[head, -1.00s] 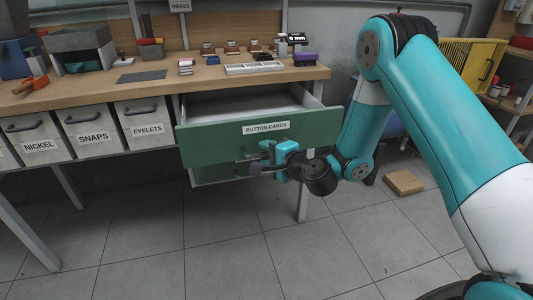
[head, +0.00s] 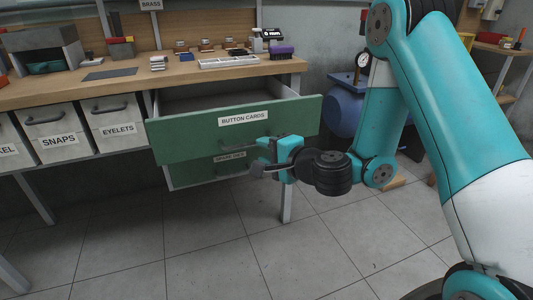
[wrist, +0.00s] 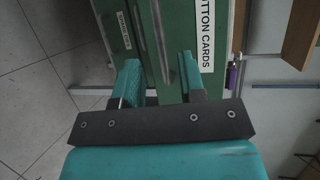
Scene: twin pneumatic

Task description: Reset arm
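My gripper (head: 259,157) is in front of the green drawer unit, and its teal fingers point left at the drawer fronts. In the wrist view my gripper (wrist: 158,66) has its two fingers apart, with nothing held between them. The upper drawer (head: 185,138), labelled BUTTON CARDS, is pulled open. The lower drawer (head: 195,173) looks closed, and my gripper partly hides it. In the wrist view a long bar handle (wrist: 162,40) lies beyond the gap between the fingers. I cannot tell whether they touch it.
The wooden workbench (head: 180,76) holds a white tray (head: 228,62), a purple brush (head: 281,52) and small parts. Grey bins (head: 113,120) hang below it. A blue tank (head: 345,113) stands behind my arm. The tiled floor (head: 200,240) in front is clear.

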